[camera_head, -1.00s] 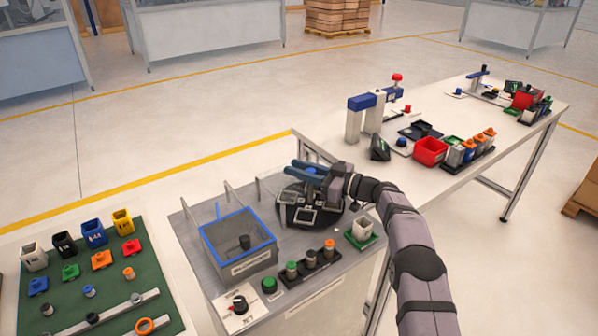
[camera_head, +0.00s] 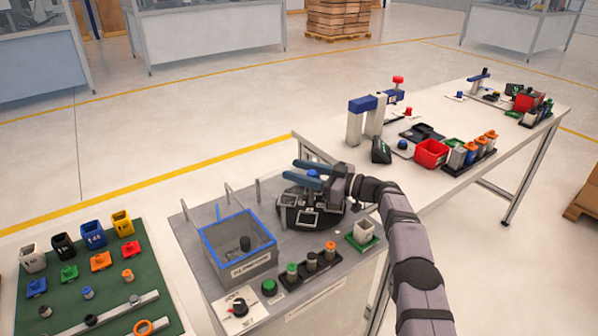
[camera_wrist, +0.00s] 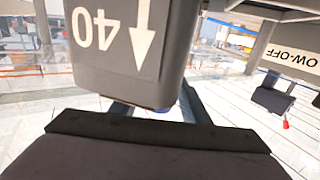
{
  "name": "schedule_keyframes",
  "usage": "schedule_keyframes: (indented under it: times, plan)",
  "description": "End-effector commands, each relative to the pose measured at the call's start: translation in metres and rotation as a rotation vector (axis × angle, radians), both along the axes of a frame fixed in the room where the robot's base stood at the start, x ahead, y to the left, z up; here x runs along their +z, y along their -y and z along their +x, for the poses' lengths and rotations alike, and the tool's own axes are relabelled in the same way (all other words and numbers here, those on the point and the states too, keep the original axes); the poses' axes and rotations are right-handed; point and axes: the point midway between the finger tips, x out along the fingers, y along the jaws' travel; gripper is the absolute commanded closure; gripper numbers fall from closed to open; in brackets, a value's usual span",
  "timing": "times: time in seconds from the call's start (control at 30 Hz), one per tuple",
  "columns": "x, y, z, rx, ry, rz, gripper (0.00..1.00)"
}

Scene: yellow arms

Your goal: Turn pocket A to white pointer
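The dark round turntable (camera_head: 288,219) stands on the grey bench, right of the blue-rimmed bin. It carries square grey-framed pockets, one (camera_head: 309,218) at its front. The pocket letters and the white pointer cannot be made out. My gripper (camera_head: 306,173) reaches in from the right, above the back of the turntable, with its two blue fingers pointing left and spread apart. A small blue part (camera_head: 312,172) shows between the fingers. My gripper covers part of the turntable.
The blue-rimmed bin (camera_head: 236,271) stands left of the turntable. In front are a green button (camera_head: 269,287), a selector knob (camera_head: 240,308) and a rack of capped cylinders (camera_head: 311,262). A green tray (camera_head: 362,243) holds a light block at right. Thin upright posts stand behind.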

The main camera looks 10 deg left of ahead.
Motion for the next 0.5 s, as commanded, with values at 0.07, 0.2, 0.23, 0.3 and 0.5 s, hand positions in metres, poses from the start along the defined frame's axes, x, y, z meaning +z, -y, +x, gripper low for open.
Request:
schedule_keyframes:
  times: [0.07,0.2,0.23,0.3,0.5]
  plan:
    - [0.0000,0.0000,0.0000,0.000,0.001,0.000,0.59]
    - [-0.0001,0.0001,0.0001,0.000,0.001,-0.001,0.59]
    - [-0.0002,0.0002,0.0000,0.000,0.001,-0.001,0.59]
    - [-0.0002,0.0011,0.0000,-0.001,0.001,-0.001,0.59]
    - [0.0003,0.0096,-0.0015,-0.001,0.000,-0.001,0.59]
